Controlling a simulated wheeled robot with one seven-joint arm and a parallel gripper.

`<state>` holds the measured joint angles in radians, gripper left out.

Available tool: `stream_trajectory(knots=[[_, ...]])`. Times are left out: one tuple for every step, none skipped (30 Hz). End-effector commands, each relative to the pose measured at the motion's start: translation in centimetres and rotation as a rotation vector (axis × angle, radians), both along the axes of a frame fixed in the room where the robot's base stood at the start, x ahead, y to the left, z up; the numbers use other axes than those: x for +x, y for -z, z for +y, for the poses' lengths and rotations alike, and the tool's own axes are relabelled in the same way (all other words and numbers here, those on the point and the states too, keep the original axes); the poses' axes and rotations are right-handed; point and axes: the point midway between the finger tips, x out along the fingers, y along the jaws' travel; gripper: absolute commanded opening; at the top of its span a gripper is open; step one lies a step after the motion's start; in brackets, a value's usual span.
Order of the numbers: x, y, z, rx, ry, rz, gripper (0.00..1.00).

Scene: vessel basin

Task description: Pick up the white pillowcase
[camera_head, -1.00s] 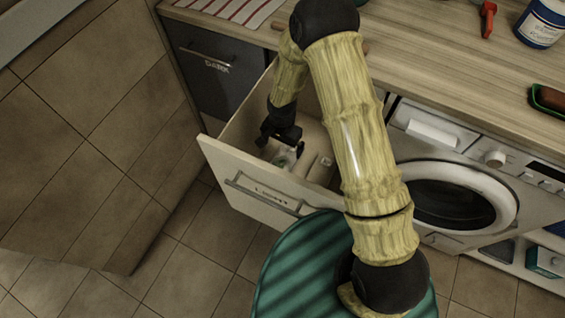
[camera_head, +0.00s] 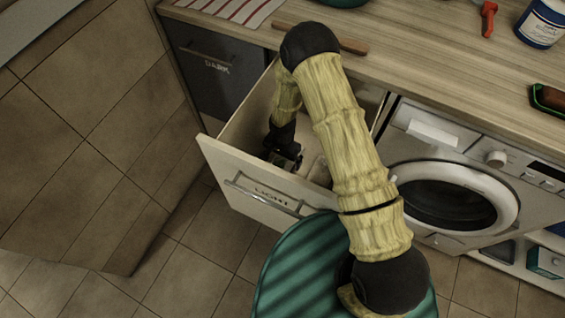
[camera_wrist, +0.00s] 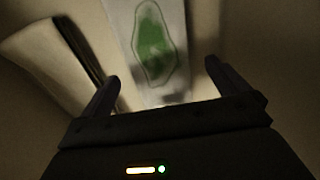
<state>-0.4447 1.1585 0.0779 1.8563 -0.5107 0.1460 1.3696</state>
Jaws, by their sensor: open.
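The pulled-out drawer marked LIGHT (camera_head: 222,160) holds my gripper (camera_head: 285,158), which points down inside it. In the wrist view my gripper (camera_wrist: 161,75) is open, with nothing between its fingertips that I can see it touching. A flat white piece with a green patch (camera_wrist: 152,45) lies ahead, between and beyond the fingers. A pale rounded piece (camera_wrist: 45,60) with a dark edge lies left of the left finger. I cannot tell for sure which is the white pillowcase. In the head view my arm hides most of the drawer's inside; a pale item (camera_head: 320,172) shows right of the gripper.
A closed drawer marked DARK (camera_head: 215,75) is at the left. A washing machine (camera_head: 455,190) stands to the right. The wooden counter (camera_head: 420,60) above bears a rod, a striped cloth (camera_head: 222,8), a tub (camera_head: 543,22) and a brush (camera_head: 550,98). The drawer's walls surround my gripper.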

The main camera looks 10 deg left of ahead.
Motion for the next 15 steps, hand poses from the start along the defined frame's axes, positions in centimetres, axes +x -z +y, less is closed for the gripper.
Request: stream_trajectory(knots=[[-0.1, 0.9, -0.1, -0.001, 0.000, 0.003, 1.00], [-0.1, 1.3, -0.1, -0.002, 0.000, 0.002, 1.00], [-0.1, 1.7, -0.1, -0.001, 0.000, 0.002, 1.00], [0.0, 2.0, 0.0, -0.001, 0.000, 0.002, 1.00], [0.0, 2.1, 0.0, -0.001, 0.000, 0.000, 1.00], [0.0, 2.2, 0.0, 0.000, 0.000, 0.000, 1.00], [0.0, 2.3, 0.0, 0.000, 0.000, 0.000, 1.00], [0.0, 2.3, 0.0, 0.000, 0.000, -0.001, 1.00], [0.0, 2.3, 0.0, 0.000, 0.001, -0.001, 1.00], [0.0, 2.2, 0.0, 0.000, 0.001, 0.000, 1.00], [0.0, 2.2, 0.0, 0.000, 0.000, 0.000, 1.00], [0.0, 2.2, 0.0, 0.000, 0.000, 0.000, 1.00], [0.0, 2.2, 0.0, 0.000, 0.000, 0.000, 1.00], [0.0, 2.2, 0.0, 0.000, 0.000, 0.000, 1.00], [0.0, 2.2, 0.0, 0.000, 0.000, 0.000, 1.00]])
